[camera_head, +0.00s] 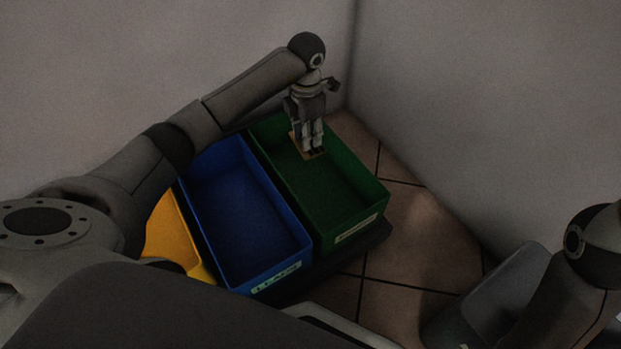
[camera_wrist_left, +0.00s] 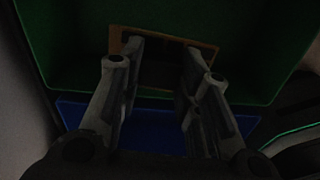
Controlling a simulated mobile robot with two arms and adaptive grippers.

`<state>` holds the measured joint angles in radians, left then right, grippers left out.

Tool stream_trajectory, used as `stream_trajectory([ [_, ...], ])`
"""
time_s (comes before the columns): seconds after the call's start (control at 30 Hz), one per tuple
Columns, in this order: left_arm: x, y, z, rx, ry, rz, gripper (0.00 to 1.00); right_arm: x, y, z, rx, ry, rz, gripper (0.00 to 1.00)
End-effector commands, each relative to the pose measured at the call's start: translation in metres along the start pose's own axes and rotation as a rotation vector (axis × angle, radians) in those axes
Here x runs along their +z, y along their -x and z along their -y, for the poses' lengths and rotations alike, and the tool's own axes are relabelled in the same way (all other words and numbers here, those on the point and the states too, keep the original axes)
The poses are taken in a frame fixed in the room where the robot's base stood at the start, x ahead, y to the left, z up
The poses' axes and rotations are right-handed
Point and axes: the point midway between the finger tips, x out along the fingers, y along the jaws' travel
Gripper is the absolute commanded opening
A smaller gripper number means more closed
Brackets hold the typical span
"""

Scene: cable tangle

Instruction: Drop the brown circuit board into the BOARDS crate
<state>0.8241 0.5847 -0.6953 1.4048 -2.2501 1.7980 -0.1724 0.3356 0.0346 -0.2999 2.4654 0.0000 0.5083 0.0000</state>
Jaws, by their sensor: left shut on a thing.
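The brown circuit board (camera_head: 316,155) is a small flat piece at the fingertips of my left gripper (camera_head: 309,147). My left gripper is shut on it and holds it over the green crate (camera_head: 350,203), near its back end. The green crate has a pale label on its front that is too blurred to read surely. In the left wrist view the board (camera_wrist_left: 165,38) shows between and beyond the fingers (camera_wrist_left: 162,55), with green crate walls around it. The fingers hide part of the board. My right gripper is out of view.
A blue crate (camera_head: 228,190) with a pale label stands left of the green one. A yellow crate (camera_head: 172,235) is further left, partly hidden by my left arm. Walls stand close behind and right. Tiled floor (camera_head: 410,235) is clear to the right.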

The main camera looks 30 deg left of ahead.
Motion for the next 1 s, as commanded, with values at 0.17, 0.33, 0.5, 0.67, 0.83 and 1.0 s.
stream_trajectory([
  [0.17,0.0,-0.001,0.0,0.0,0.0,0.0,0.07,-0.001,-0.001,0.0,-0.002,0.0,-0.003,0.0],
  [0.33,0.0,-0.001,0.0,0.0,-0.001,0.0,0.37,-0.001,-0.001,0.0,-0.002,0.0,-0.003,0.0],
  [0.5,0.0,-0.001,0.0,0.0,-0.001,0.0,0.57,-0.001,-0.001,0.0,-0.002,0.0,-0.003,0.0],
  [0.67,0.0,-0.001,0.0,0.0,-0.001,0.0,0.57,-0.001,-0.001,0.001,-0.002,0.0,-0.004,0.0],
  [0.83,0.0,0.001,0.0,0.0,-0.001,0.0,0.57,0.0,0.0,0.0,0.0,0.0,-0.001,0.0],
  [1.0,0.001,0.021,-0.002,0.004,0.0,0.003,0.57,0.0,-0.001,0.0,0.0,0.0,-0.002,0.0],
])
